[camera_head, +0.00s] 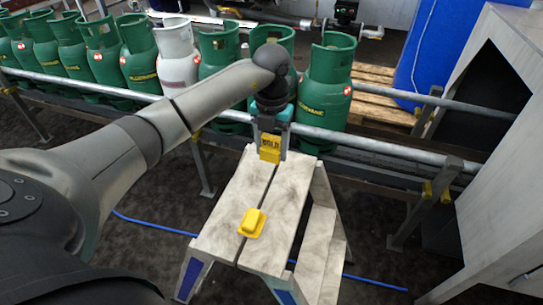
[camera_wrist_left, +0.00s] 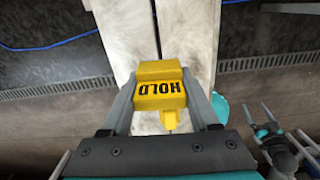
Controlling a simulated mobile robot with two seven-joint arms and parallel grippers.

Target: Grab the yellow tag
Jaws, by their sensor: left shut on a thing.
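The yellow tag (camera_head: 269,148) carries the black word HOLD and sits between the fingers of my left gripper (camera_head: 271,154), above the far end of the wooden bench. In the left wrist view the tag (camera_wrist_left: 160,94) shows close up, with a finger on each side of it. My left gripper (camera_wrist_left: 162,85) is shut on the tag. A smaller yellow piece (camera_wrist_left: 169,119) shows just below the tag there.
The pale wooden bench (camera_head: 222,216) holds a separate yellow block (camera_head: 252,223) near its front. Several green gas cylinders (camera_head: 326,92) and one white cylinder (camera_head: 176,55) stand behind the metal rail (camera_head: 375,146). A blue barrel (camera_head: 440,50) stands at the back right.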

